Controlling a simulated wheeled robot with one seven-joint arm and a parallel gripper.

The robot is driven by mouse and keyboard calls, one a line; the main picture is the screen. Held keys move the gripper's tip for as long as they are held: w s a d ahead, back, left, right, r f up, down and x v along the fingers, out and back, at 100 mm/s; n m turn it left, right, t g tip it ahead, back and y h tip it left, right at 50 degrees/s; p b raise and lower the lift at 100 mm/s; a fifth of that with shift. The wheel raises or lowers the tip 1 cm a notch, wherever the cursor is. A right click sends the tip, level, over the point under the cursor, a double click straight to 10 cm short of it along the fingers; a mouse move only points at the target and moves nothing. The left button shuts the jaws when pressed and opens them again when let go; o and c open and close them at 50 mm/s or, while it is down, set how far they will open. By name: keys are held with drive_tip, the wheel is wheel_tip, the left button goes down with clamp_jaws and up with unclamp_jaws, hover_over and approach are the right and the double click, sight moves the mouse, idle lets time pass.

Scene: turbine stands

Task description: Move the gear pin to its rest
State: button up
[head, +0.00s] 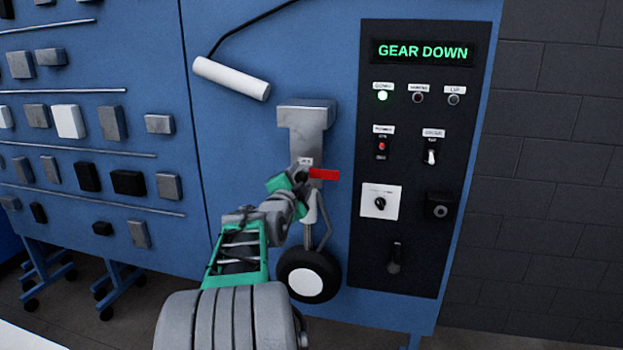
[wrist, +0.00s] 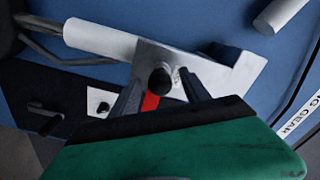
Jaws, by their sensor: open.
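The gear pin shows as a red tag (head: 325,174) at the front of the landing gear leg in the head view. In the wrist view the red tag (wrist: 151,102) hangs below a dark round knob (wrist: 160,80). My gripper (head: 302,178) is at the gear leg, beside the tag, and hides part of the pin. In the wrist view my gripper (wrist: 164,76) is open, with one finger on each side of the knob and tag. I cannot tell whether the fingers touch them. I cannot make out the pin's rest.
The grey gear bracket (head: 308,115) is fixed to the blue panel above the wheel (head: 307,275). A black control panel (head: 425,270) reading GEAR DOWN stands to the right. A white cylinder (head: 232,78) on a cable is at upper left. Shelves of blocks are farther left.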

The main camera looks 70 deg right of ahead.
drive_tip(key=shift+f+b, duration=0.1)
drive_tip(key=shift+b, duration=0.45)
idle(0.4)
clamp_jaws()
idle(0.4)
idle(0.8)
